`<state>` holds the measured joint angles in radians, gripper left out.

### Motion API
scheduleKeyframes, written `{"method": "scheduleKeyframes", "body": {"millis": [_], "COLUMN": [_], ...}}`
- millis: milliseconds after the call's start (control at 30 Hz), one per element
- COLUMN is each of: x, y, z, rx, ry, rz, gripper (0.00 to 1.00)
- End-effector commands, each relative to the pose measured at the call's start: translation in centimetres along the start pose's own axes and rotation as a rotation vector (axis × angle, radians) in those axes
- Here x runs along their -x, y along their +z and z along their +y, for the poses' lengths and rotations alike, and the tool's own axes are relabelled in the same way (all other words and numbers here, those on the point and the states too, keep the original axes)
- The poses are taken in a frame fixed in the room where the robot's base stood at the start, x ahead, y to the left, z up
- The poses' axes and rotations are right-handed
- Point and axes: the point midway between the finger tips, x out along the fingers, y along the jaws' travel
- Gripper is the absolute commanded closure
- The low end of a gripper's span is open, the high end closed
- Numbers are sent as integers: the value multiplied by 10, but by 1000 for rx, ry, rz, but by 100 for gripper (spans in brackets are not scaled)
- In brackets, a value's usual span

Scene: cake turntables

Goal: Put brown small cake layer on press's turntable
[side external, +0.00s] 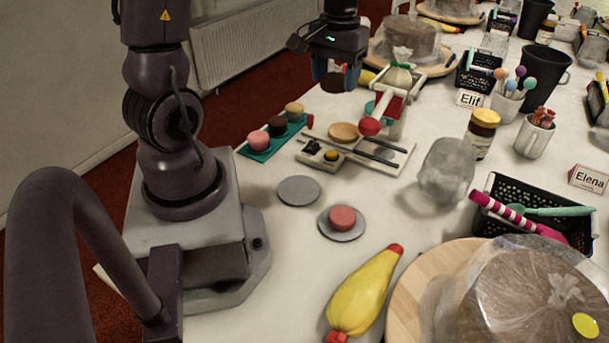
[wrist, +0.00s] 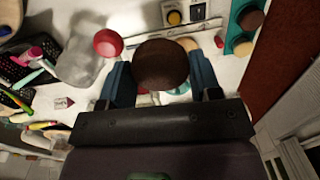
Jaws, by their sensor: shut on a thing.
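My gripper (side external: 334,78) is shut on a dark brown round cake layer (side external: 332,85), held in the air at the back of the table. In the wrist view the brown layer (wrist: 162,66) sits between my blue fingers (wrist: 162,84). A white and green press (side external: 398,78) with a red ball handle (side external: 369,126) stands just right of it in the side view. The handle's red ball (wrist: 107,42) also shows in the wrist view. A tan round disc (side external: 343,131) lies on a white board in front of the press; I cannot tell whether it is the press's turntable.
A teal tray (side external: 262,148) holds pink, brown and tan small layers. One grey disc (side external: 299,190) is empty; another (side external: 341,232) bears a pink layer (side external: 342,217). A yellow piping bag (side external: 365,290) lies in front. A cloudy jar (side external: 447,172) stands right of the board.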

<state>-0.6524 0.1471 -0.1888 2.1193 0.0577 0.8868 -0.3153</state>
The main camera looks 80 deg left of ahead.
Motion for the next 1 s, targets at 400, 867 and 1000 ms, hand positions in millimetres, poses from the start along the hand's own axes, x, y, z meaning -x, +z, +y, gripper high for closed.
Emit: {"method": "scheduleKeyframes", "body": {"millis": [400, 867, 1000], "x": [-1, -83, -118], "y": [15, 19, 19], "z": [-109, -117, -116], "rx": [398, 435, 433], "ry": [19, 22, 22], "rz": [0, -9, -9], "gripper": [54, 54, 54]}}
